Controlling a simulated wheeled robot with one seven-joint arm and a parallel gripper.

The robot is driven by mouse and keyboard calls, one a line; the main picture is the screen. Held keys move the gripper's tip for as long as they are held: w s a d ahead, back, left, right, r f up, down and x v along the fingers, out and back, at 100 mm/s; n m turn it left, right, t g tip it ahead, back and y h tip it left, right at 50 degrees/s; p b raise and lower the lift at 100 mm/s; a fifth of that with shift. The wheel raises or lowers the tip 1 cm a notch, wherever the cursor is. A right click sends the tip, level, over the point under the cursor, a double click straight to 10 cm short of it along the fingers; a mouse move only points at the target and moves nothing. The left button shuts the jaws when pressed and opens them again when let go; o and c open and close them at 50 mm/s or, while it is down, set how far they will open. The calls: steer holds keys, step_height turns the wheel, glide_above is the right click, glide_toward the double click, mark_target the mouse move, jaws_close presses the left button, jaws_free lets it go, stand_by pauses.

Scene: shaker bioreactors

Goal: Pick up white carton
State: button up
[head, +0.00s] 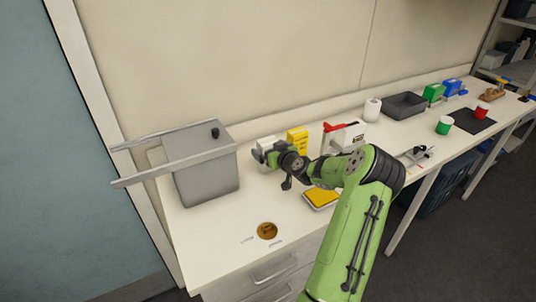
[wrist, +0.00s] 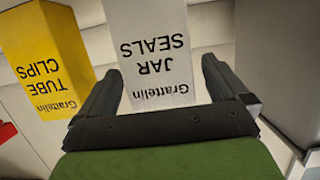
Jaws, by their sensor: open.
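The white carton (wrist: 158,45), printed "Grattelin JAR SEALS", appears upside down in the wrist view. Its labelled face lies between the two fingers of my gripper (wrist: 161,72). The fingers are apart, with a finger on each side of the carton and visible gaps beside it. In the head view the white carton (head: 265,143) stands on the bench, left of a yellow carton, and my gripper (head: 270,158) hides most of it. I cannot tell how far the fingers reach along its sides.
A yellow carton (wrist: 45,60) marked "TUBE CLIPS" stands close by. A large grey box (head: 207,178) with long rails is to the left. A yellow-topped tray (head: 321,198) and a brown disc (head: 267,230) lie in front. A red-and-white item (head: 345,136) stands to the right.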

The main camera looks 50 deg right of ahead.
steer(key=shift+x, duration=0.95)
steer(key=shift+s, duration=0.1)
steer(key=shift+c, duration=0.2)
